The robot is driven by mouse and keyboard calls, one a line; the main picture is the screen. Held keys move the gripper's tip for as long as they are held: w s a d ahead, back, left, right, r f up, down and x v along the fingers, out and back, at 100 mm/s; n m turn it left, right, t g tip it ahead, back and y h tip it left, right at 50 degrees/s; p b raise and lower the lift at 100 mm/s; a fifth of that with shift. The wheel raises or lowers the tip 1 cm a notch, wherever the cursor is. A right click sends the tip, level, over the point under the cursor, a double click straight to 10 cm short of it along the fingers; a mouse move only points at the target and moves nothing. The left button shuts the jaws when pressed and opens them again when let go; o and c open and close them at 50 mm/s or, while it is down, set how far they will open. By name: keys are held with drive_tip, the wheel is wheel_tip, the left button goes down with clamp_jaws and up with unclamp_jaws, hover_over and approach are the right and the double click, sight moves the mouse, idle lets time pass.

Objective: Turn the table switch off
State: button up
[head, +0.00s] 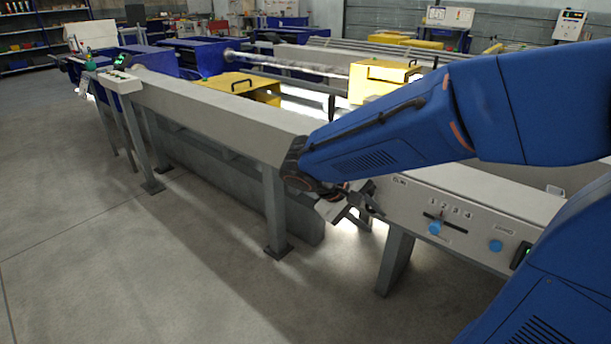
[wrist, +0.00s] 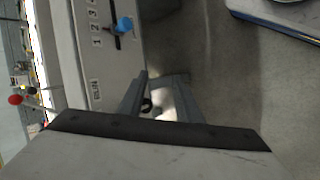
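The grey control panel (head: 465,207) on the table's front carries a blue slider knob (head: 435,227) in a slot under the numbers 1 to 4. A round blue button (head: 496,245) is to its right. A dark switch with a green lit part (head: 522,256) is at the panel's right, partly hidden by my arm. My gripper (head: 352,208) is at the left end of the panel, its fingers apart and empty. In the wrist view, the slider knob (wrist: 124,25) is ahead of my gripper (wrist: 163,76); the button and green-lit switch are out of view.
The long grey table beam (head: 210,110) runs to the back left on grey legs (head: 275,210). Yellow covers (head: 240,88) stand behind it. A smaller control box (head: 120,82) is at its far end. The floor (head: 130,270) in front is clear.

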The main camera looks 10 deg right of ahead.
drive_tip(key=w+a+f+n+t+h, duration=0.25)
drive_tip(key=w+a+t, duration=0.25)
drive_tip(key=w+a, duration=0.55)
drive_tip(key=w+a+f+n+t+h, duration=0.15)
drive_tip(key=w+a+t+h, duration=0.3)
drive_tip(key=w+a, duration=0.6)
drive_tip(key=x, duration=1.4)
drive_tip(key=shift+f+n+y, duration=0.25)
drive_tip(key=shift+n+y, duration=0.15)
drive_tip(key=shift+s+d, duration=0.1)
drive_tip(key=shift+d, duration=0.05)
clamp_jaws()
